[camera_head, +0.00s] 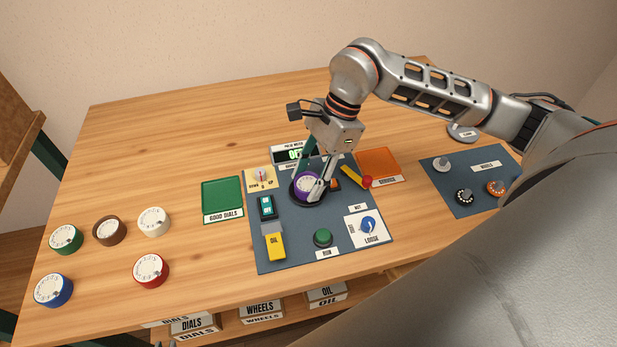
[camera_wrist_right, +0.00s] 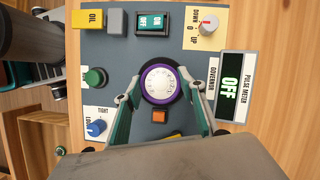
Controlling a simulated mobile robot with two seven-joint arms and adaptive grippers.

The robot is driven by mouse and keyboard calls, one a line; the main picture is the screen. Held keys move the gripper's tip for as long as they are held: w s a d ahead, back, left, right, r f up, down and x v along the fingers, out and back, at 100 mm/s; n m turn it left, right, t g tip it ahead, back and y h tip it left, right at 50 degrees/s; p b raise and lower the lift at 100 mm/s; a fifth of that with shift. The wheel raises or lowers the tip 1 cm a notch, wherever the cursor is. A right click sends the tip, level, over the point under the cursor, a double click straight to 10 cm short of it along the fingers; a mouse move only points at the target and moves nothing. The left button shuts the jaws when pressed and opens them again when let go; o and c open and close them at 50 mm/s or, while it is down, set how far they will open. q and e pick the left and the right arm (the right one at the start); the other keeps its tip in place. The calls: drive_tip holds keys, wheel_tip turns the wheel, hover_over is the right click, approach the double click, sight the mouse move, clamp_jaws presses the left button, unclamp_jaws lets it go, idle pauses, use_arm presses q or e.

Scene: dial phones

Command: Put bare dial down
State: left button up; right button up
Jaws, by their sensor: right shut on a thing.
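A purple dial with a white numbered face (camera_head: 308,185) is at the middle of the dark blue-grey work mat, over a dark round base. It also shows in the right wrist view (camera_wrist_right: 160,86). My right gripper (camera_head: 311,190) reaches down from above, and its two fingers (camera_wrist_right: 163,122) stand on either side of the dial, shut on it. Whether the dial touches the base below it cannot be told.
On the mat are a green button (camera_head: 323,237), a yellow oil block (camera_head: 275,245), a tight/loose knob (camera_head: 368,226) and a pulse meter (camera_head: 295,154) reading OFF. A green good-dials tray (camera_head: 222,195) lies left, an orange tray (camera_head: 378,163) right. Several dials, including a red one (camera_head: 151,270), stand at left.

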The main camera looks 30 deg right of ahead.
drive_tip(key=shift+s+f+b, duration=0.2)
drive_tip(key=shift+f+b, duration=0.15)
drive_tip(key=shift+f, duration=0.4)
drive_tip(key=o, duration=1.2)
drive_tip(key=shift+w+f, duration=0.15)
drive_tip(key=v, duration=0.9)
drive_tip(key=p+v, duration=0.1)
drive_tip(key=v, duration=0.3)
drive_tip(key=shift+a+r, duration=0.15)
drive_tip(key=shift+r, duration=0.25)
